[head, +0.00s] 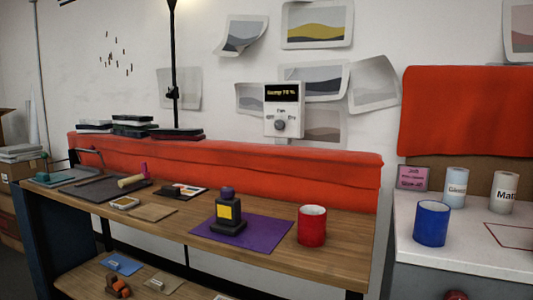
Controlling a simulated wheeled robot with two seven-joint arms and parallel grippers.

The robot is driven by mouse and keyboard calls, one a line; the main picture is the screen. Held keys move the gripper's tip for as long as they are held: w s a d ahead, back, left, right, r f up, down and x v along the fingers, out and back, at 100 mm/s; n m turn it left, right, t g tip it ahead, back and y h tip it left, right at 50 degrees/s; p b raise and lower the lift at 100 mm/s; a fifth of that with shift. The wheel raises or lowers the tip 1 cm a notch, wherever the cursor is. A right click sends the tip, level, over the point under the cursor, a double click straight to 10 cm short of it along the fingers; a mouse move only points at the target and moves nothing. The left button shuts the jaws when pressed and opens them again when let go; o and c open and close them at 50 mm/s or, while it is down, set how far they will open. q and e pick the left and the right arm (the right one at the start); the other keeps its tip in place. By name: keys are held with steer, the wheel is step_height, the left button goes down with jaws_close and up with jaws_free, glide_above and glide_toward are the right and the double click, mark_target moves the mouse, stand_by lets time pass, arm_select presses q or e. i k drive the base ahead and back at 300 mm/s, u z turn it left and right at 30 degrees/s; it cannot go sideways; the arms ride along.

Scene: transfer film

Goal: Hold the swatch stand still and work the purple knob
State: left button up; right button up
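The swatch stand (214,211) is a small dark block on a wider black base, with a yellow square (229,212) on its front. It stands upright on a purple mat (265,234) on the wooden bench. The purple knob (228,192) is a dark purple cap on top of the stand. Neither of my grippers is in view, and nothing touches the stand or the knob.
A red mug (312,226) stands right of the mat. A roller (131,181), cards and a dark board (98,194) lie to the left. A blue cup (432,224) and two labelled rolls are on the white counter (462,245). A wall dial unit (283,110) hangs behind.

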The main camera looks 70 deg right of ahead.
mark_target(228, 192)
steer(key=z, duration=1.75)
